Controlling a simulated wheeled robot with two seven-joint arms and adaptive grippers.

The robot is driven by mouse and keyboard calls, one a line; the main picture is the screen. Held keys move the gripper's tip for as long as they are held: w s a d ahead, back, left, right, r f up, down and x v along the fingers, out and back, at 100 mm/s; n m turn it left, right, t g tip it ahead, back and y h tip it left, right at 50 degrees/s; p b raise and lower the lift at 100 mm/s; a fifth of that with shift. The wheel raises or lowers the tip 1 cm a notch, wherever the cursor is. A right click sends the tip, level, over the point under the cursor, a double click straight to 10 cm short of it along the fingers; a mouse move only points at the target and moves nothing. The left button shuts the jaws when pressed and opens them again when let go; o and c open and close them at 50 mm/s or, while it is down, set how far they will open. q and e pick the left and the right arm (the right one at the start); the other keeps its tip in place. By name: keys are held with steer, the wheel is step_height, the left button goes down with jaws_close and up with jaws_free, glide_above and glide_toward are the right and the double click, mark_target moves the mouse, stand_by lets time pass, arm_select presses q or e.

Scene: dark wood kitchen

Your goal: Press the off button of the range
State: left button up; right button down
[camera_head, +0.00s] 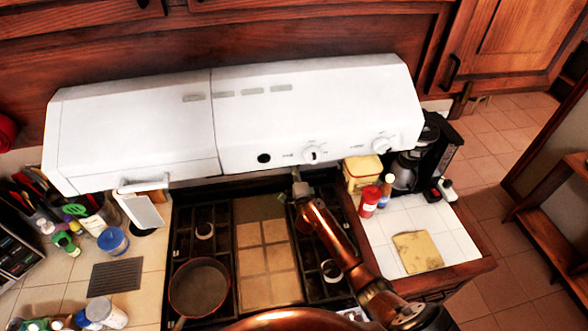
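The white range hood (140,130) spans the wall at the back. Its sloped front bears a round black button (264,158) and two white knobs, one in the middle (312,154) and one at the right (381,145). Small labels beside them are too small to read. My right arm reaches up from the bottom right. Its gripper (297,176) is just below the hood's lower edge, to the right of the black button and below the middle knob. I see no clear contact with the hood. The fingers are too small to tell open from shut. My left gripper is not in view.
Below the hood is a cooktop with black grates and a dark pan (199,287). On the right counter are a coffee maker (408,165), a red bottle (369,200) and a yellow cloth (417,252). Utensils and jars crowd the left counter.

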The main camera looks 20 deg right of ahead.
steer(key=shift+w, duration=0.25)
